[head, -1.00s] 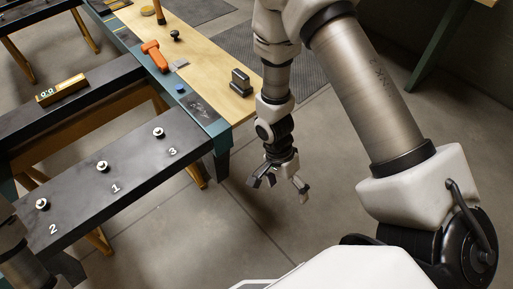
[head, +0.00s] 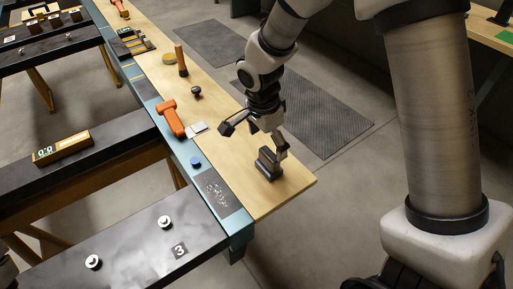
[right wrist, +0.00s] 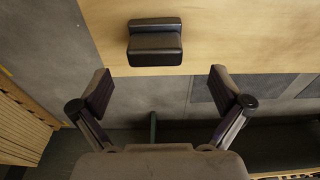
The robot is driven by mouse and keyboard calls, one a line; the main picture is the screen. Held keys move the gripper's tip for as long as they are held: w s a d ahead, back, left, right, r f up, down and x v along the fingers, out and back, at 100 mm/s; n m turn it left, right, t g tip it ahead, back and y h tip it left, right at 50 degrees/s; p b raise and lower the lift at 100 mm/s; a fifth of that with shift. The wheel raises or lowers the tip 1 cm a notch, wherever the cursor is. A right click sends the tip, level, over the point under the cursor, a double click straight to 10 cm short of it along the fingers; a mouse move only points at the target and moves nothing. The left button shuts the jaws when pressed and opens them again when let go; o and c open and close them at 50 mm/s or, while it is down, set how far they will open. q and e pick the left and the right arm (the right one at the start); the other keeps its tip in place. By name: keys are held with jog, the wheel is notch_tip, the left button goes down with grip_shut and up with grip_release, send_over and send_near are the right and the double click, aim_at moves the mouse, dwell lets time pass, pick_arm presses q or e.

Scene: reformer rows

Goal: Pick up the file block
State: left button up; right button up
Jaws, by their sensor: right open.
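The file block, a dark grey block with a raised grip-like upper part (head: 269,163), stands on the near end of the pale wooden bench top. In the right wrist view the block (right wrist: 155,45) lies ahead of the fingers, a little above the middle of the gap between them. My right gripper (head: 256,139) is open and empty, just above and beside the block in the head view. In the right wrist view its two fingers (right wrist: 161,86) are spread wide, apart from the block. My left gripper is not in view.
An orange tool (head: 171,118), a black knob (head: 196,92), a wooden-handled tool (head: 181,61) and a blue cap (head: 195,162) lie along the bench (head: 290,198). Dark rails (head: 130,240) with white knobs stand at left. Open floor lies right of the bench.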

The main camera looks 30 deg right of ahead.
aim_at(270, 161)
jog(key=f, duration=0.7)
jog(key=shift+s+d+f, duration=0.15)
jog(key=shift+d+f, duration=0.05)
jog(key=shift+d, duration=0.15)
jog(key=shift+s+r, duration=0.1)
jog(key=shift+s, duration=0.1)
jog(key=c, duration=1.3)
